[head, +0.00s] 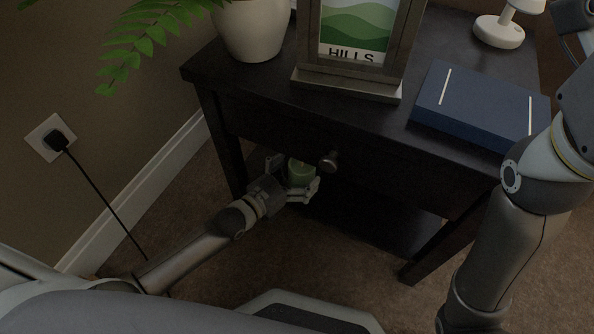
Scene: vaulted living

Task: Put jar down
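A small green jar (300,174), which looks like a candle, is between the fingers of my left gripper (296,183). The gripper appears closed around the jar, with one finger at its far left side and one at its near right side. Gripper and jar are in front of the dark side table (262,127), below its drawer front and left of the drawer knob. The jar's underside is hidden by the gripper, and I cannot tell whether it touches the table's lower shelf (375,217). My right arm comes in at the right edge; its gripper is out of view.
On the tabletop stand a white pot (254,30) with a fern, a framed "HILLS" picture (345,88), a blue book (480,105) and a white lamp base (498,32). The drawer knob (329,162) juts out close to the jar. A plugged cord (105,205) hangs at left.

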